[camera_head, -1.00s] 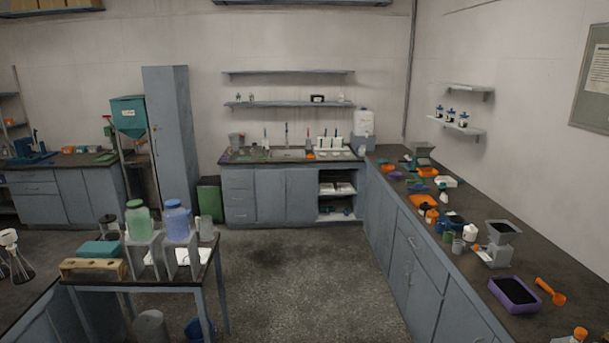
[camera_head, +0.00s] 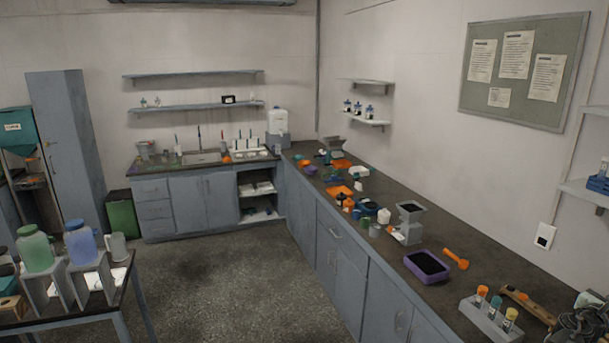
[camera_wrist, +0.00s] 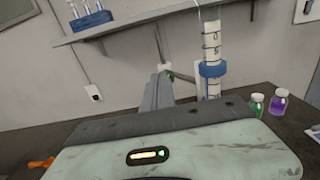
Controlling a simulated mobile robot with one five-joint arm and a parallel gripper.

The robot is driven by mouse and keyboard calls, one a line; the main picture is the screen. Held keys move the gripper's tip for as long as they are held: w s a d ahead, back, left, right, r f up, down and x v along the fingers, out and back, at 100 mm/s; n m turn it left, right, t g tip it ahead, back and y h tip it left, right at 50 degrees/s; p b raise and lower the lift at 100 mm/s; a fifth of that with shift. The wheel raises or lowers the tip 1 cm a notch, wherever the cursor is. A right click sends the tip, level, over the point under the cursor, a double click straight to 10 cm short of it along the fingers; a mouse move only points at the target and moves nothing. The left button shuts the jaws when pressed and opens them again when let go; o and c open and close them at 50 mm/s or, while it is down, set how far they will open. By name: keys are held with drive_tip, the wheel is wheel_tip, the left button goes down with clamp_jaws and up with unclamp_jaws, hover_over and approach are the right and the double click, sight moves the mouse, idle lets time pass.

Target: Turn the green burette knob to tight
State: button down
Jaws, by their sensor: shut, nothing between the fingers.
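In the wrist view my gripper (camera_wrist: 159,85) reaches away from its pale housing (camera_wrist: 90,155), with its grey fingers together and empty. A small dark green piece (camera_wrist: 170,76) shows just right of the fingertips; it may be the green burette knob, but it is too small to tell its setting or whether I touch it. Right of it stands a white graduated tube (camera_wrist: 211,45) with a blue collar (camera_wrist: 212,70). The housing hides the bench nearest me. I cannot make out the burette knob in the head view.
A shelf (camera_wrist: 130,24) with a blue tube rack (camera_wrist: 90,18) hangs above left. Green (camera_wrist: 257,104) and purple (camera_wrist: 279,102) bottles stand on the right. In the head view the right bench holds a purple tray (camera_head: 427,268), an orange scoop (camera_head: 455,259) and a vial rack (camera_head: 490,318).

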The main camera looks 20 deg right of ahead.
drive_tip(key=w+d, duration=0.1)
drive_tip(key=d, duration=0.5)
drive_tip(key=shift+d, duration=0.4)
drive_tip(key=shift+s, duration=0.2)
idle(0.5)
drive_tip(key=shift+s+f, duration=0.1)
drive_tip(key=shift+s, duration=0.95)
drive_tip(key=shift+s, duration=0.1)
